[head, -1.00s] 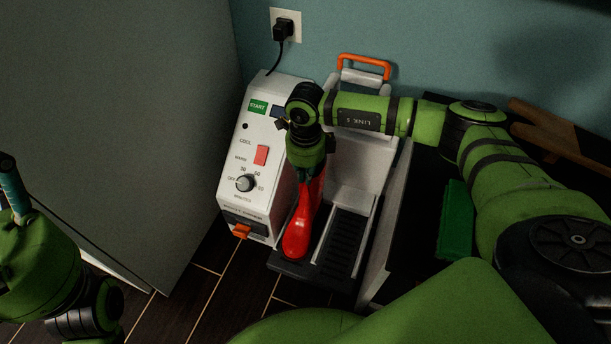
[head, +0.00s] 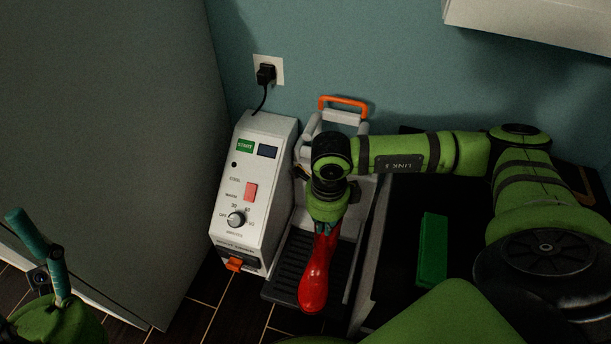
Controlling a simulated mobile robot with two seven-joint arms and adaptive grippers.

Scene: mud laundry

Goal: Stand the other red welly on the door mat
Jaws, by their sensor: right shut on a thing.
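The red welly (head: 316,275) hangs upright below my right gripper (head: 325,226), toe toward the camera. My right gripper is shut on the top of its shaft; the fingers are mostly hidden under the wrist. The welly is in front of the white boot dryer (head: 253,190), over the dark ribbed tray (head: 290,262) at its foot; I cannot tell whether it touches the tray. The door mat and the first welly are not in view.
The dryer has an orange handle (head: 343,101) on top and a plug in the wall socket (head: 267,71). A grey cabinet (head: 120,130) stands at left. A dark-topped bench with a green block (head: 433,250) is at right. Dark floor tiles (head: 215,295) show between them.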

